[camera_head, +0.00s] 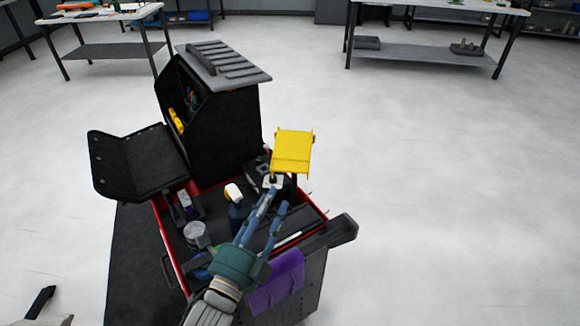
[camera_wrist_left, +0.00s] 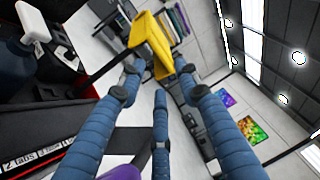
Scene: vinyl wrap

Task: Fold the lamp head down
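The yellow lamp head (camera_head: 292,152) is raised above the far right corner of the tool cart (camera_head: 322,266), its broad face showing. In the left wrist view the yellow lamp head (camera_wrist_left: 152,42) lies just beyond the fingertips, seen edge-on. My left gripper (camera_head: 277,196) has blue fingers reaching up over the cart to just below the lamp head. In the left wrist view my left gripper (camera_wrist_left: 160,85) has its fingers spread apart, with nothing visibly clamped between them. Whether a fingertip touches the lamp is unclear. The lamp's support is partly hidden.
A black cabinet (camera_head: 215,125) with a ridged top stands on the cart's far left. A spray bottle (camera_head: 236,207) and a grey can (camera_head: 196,235) stand inside the cart. A purple cloth (camera_head: 275,284) hangs at its front. The floor to the right is clear.

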